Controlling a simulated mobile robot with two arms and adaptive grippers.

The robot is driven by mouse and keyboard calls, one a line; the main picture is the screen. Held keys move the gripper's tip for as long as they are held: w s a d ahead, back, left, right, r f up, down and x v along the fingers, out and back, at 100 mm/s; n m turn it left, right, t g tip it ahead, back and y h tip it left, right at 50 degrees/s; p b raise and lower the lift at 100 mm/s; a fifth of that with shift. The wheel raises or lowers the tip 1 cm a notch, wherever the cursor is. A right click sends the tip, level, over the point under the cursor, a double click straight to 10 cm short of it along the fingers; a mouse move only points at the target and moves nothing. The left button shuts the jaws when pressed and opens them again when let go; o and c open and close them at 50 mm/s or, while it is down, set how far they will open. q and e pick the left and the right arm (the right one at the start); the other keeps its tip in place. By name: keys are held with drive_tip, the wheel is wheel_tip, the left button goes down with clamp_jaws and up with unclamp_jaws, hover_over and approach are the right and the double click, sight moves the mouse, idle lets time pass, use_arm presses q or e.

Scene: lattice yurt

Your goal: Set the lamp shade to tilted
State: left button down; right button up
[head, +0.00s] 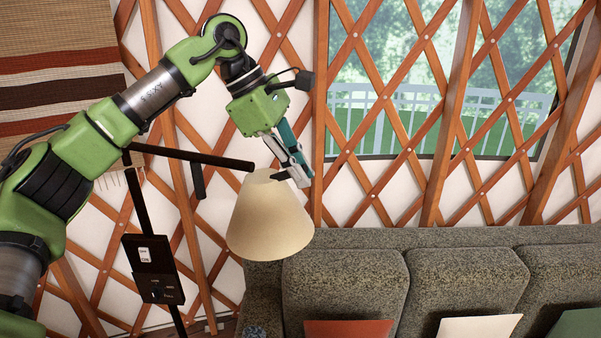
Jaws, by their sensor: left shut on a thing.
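The lamp shade (268,222) is a cream cone, narrow at the top and wide at the bottom, in the middle of the head view. It leans slightly, its lower rim a little slanted. My left gripper (296,178) comes down from above and is shut on the shade's top edge at its right side. The lamp's black stand (139,205) rises to the left of the shade, with a dark horizontal arm (190,157) reaching toward the shade's top. The joint between that arm and the shade is hard to make out. My right gripper is not in view.
A black control box (150,270) with switches sits on the stand. A grey sofa (345,285) with red, cream and green cushions stands below right of the shade. The wooden lattice wall and a window (440,80) are behind. A striped woven hanging (60,65) is at upper left.

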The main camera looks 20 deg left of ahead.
use_arm(q)
drive_tip(key=r+h, duration=0.1)
drive_tip(key=h, duration=0.1)
drive_tip(key=a+r+h, duration=0.1)
drive_tip(key=shift+w+r+n+h+b, duration=0.1)
drive_tip(key=shift+r+n+h+b, duration=0.2)
drive_tip(key=shift+r+h+b, duration=0.1)
drive_tip(key=shift+a+r+h+b, duration=0.5)
drive_tip(key=shift+r+h, duration=0.2)
drive_tip(key=shift+h, duration=0.35)
drive_tip(key=shift+a+r+h+b, duration=0.5)
drive_tip(key=shift+r+h, duration=0.15)
drive_tip(key=shift+h, duration=0.4)
drive_tip(key=shift+r, duration=0.1)
drive_tip(key=shift+r+n, duration=0.1)
drive_tip(key=shift+n, duration=0.2)
drive_tip(key=c, duration=2.2)
unclamp_jaws()
drive_tip(key=shift+o, duration=0.8)
drive_tip(key=shift+a, duration=0.1)
drive_tip(key=shift+a, duration=0.1)
drive_tip(key=v, duration=1.1)
drive_tip(key=shift+a, duration=0.45)
